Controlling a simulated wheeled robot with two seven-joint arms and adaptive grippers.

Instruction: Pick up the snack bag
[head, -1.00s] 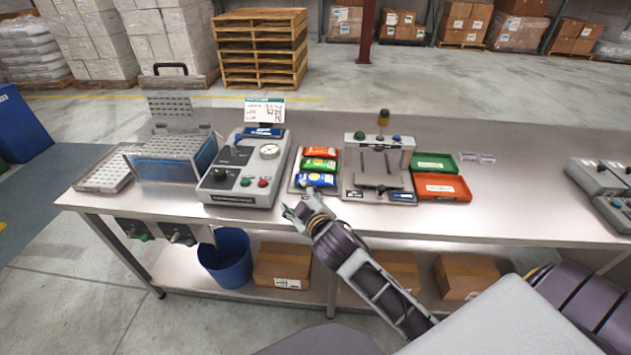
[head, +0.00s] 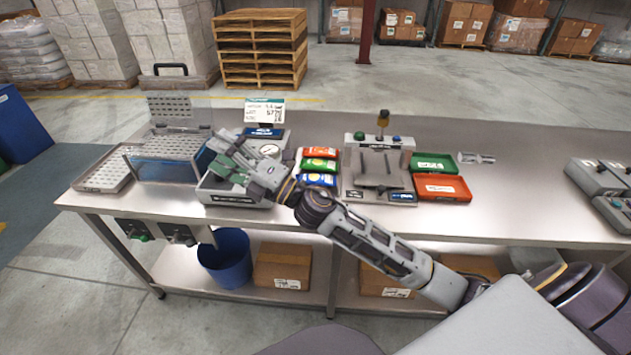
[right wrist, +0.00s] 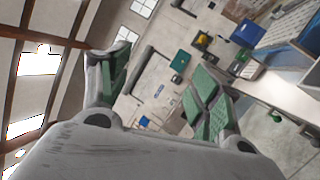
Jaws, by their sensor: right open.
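Several snack bags lie in a short stack of rows at the middle of the bench in the head view: a red-orange bag (head: 319,153), a green bag (head: 319,165) and a blue and yellow bag (head: 317,180). Which one the task means cannot be told. My right gripper (head: 226,155) is open and empty, held above the grey gauge box (head: 220,194), to the left of the bags. It also shows in the right wrist view (right wrist: 160,88), its green-padded fingers spread with nothing between them. My left gripper is not in view.
A perforated rack over a blue bin (head: 165,172) stands left of the gauge box. A press-like weigher (head: 378,170), a green tray (head: 434,161) and an orange tray (head: 442,188) stand right of the bags.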

